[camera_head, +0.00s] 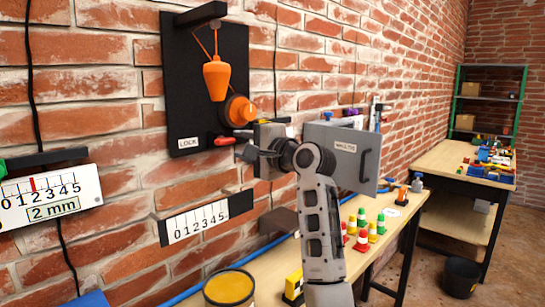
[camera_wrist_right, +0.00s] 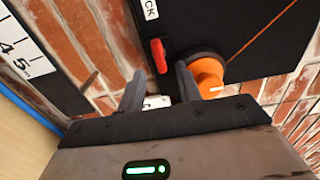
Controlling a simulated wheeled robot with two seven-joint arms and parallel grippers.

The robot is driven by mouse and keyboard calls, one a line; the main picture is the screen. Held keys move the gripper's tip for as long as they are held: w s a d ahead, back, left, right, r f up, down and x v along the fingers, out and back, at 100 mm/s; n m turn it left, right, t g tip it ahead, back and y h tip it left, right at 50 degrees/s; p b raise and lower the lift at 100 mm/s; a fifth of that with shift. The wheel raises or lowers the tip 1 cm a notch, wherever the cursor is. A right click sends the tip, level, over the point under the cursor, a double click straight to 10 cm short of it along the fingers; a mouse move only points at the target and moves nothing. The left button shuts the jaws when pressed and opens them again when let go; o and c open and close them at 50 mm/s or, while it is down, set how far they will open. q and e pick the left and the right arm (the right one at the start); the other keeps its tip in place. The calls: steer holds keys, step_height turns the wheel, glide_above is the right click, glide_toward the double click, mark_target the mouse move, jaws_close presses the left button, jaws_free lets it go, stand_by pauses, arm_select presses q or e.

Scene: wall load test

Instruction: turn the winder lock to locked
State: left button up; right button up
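The winder lock is a small red lever (camera_head: 224,141) beside the LOCK label (camera_head: 188,143), at the bottom of a black wall board (camera_head: 178,80). The orange winder knob (camera_head: 239,110) is just above it. In the right wrist view the red lever (camera_wrist_right: 158,55) lies beyond the fingertips, between their lines, with the orange knob (camera_wrist_right: 207,75) to its right. My right gripper (camera_head: 243,144) is open close to the lever, its fingers (camera_wrist_right: 160,73) apart with nothing held. Whether a finger touches the lever or knob, I cannot tell. My left gripper is out of view.
An orange weight (camera_head: 216,78) hangs on the board above. A grey box labelled WALL (camera_head: 342,147) stands close right of my gripper. A numbered scale (camera_head: 198,220) is mounted below.

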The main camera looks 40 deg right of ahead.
steer(key=s+b, duration=0.2)
steer(key=s, duration=0.9)
steer(key=shift+s+d, duration=0.25)
steer(key=shift+d, duration=0.2)
steer(key=s+a+f+n+g, duration=0.1)
steer(key=a+f+n+g, duration=0.25)
steer(key=f, duration=0.55)
steer(key=s+a+f+n+g+h, duration=0.1)
steer(key=a+f+n+g, duration=0.2)
steer(key=f, duration=0.6)
steer(key=s+a+f+n+g, duration=0.25)
steer(key=a+f, duration=0.25)
steer(key=f, duration=0.5)
steer(key=s+a+f+n+g, duration=0.3)
steer(key=s+a+f+n, duration=0.2)
steer(key=s+f, duration=0.4)
steer(key=s+a+f+n+g, duration=0.2)
steer(key=s+a+f+n, duration=0.4)
steer(key=s, duration=0.4)
steer(key=w+a+f+t+y, duration=0.2)
steer(key=w+a+f+t, duration=0.1)
steer(key=w+f+t, duration=0.2)
step_height(320, 180, down, 3)
steer(key=shift+w+a+r+t, duration=0.1)
steer(key=shift+w+a+t, duration=0.3)
steer(key=shift+t, duration=0.2)
